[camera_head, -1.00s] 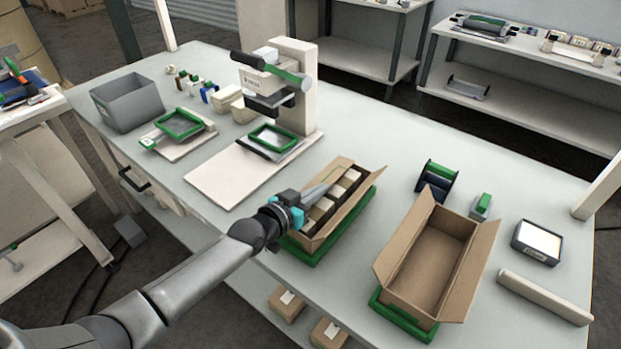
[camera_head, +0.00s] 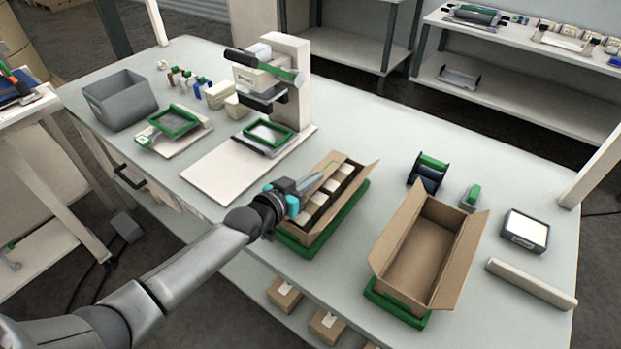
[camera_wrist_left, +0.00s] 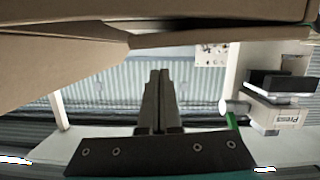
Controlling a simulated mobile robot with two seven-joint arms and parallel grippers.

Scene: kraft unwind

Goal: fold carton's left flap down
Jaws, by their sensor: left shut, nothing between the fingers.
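The filled carton (camera_head: 313,237) stands open on a green tray near the middle of the table, with several pale blocks inside in the head view. Its right flap (camera_head: 352,200) stands up and leans outward. My left gripper (camera_head: 314,181) is at the carton's left side, its fingers shut and empty, pointing toward the far end. Its arm and hand hide much of the left side, so the left flap's angle is hard to tell. In the left wrist view, the shut fingers (camera_wrist_left: 160,75) point forward below brown cardboard (camera_wrist_left: 60,62). My right gripper is not in view.
An empty open carton (camera_head: 420,255) stands on a green tray to the right. A press (camera_head: 285,85) stands behind the filled carton. A grey bin (camera_head: 122,100) is at the far left. A pale bar (camera_head: 530,284) lies at the right edge.

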